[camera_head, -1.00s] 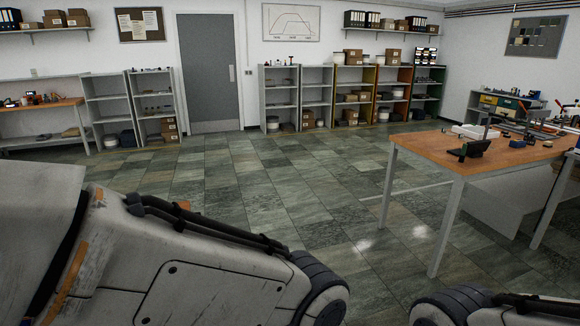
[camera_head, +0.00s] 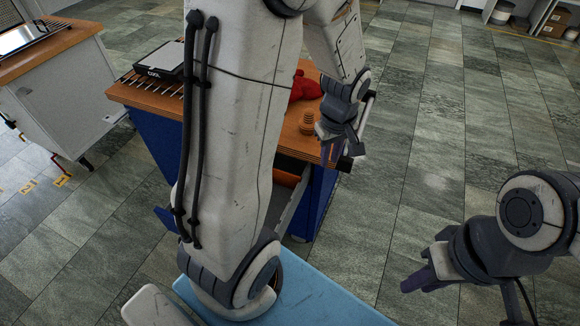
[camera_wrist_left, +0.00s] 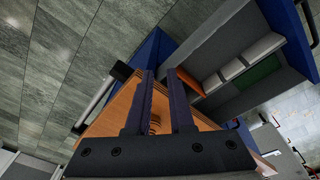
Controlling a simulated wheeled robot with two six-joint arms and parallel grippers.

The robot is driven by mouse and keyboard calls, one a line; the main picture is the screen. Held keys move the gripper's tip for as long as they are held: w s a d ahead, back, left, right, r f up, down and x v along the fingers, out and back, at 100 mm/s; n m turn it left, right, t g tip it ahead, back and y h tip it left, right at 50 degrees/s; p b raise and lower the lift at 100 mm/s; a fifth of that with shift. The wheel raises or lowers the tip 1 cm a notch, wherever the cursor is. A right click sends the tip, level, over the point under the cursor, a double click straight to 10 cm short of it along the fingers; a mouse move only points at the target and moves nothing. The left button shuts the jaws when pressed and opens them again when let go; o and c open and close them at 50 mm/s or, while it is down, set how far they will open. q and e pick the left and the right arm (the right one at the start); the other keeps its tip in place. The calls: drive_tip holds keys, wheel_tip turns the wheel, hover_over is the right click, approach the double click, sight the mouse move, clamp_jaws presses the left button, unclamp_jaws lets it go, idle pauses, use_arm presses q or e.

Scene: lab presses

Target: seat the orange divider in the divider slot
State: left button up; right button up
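My left gripper (camera_head: 328,158) hangs beside the near right corner of a wooden-topped blue bench. In the left wrist view its two dark fingers (camera_wrist_left: 161,76) are apart with nothing between them. An open grey drawer (camera_wrist_left: 225,40) lies just beyond and right of the fingers, with pale pieces (camera_wrist_left: 234,68) and a green patch (camera_wrist_left: 262,72) inside. An orange surface (camera_head: 288,177) shows in the drawer, partly behind my left arm; I cannot tell whether it is the divider. The divider slot cannot be made out. My right gripper (camera_head: 412,284) is over the floor at right; its finger gap is unclear.
The bench top (camera_head: 133,97) carries a black-and-white box (camera_head: 160,62), a red item (camera_head: 306,86) and a ringed wooden piece (camera_head: 307,122). A light blue surface (camera_head: 320,300) is at the bottom. Another bench (camera_head: 50,50) stands far left.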

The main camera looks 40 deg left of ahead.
use_arm(q)
drive_tip(key=w+a+f+n+b, duration=0.1)
drive_tip(key=a+f+n, duration=0.35)
drive_tip(key=a, duration=0.35)
drive_tip(key=a+f+n, duration=0.4)
drive_tip(key=a+n, duration=0.1)
drive_tip(key=a, duration=0.2)
approach(279, 177)
drive_tip(key=shift+n+y, duration=0.35)
drive_tip(key=shift+y, duration=0.05)
drive_tip(key=shift+w+a+f+b, duration=0.1)
drive_tip(key=shift+w+f+b, duration=0.1)
drive_tip(key=shift+f, duration=0.65)
drive_tip(key=shift+w+a+f+b, duration=0.15)
drive_tip(key=shift+w+f+b, duration=0.1)
drive_tip(key=shift+f, duration=0.55)
drive_tip(key=shift+w+a+f+b, duration=0.1)
drive_tip(key=shift+f+b, duration=0.1)
drive_tip(key=shift+f, duration=0.65)
clamp_jaws()
drive_tip(key=shift+r, duration=0.1)
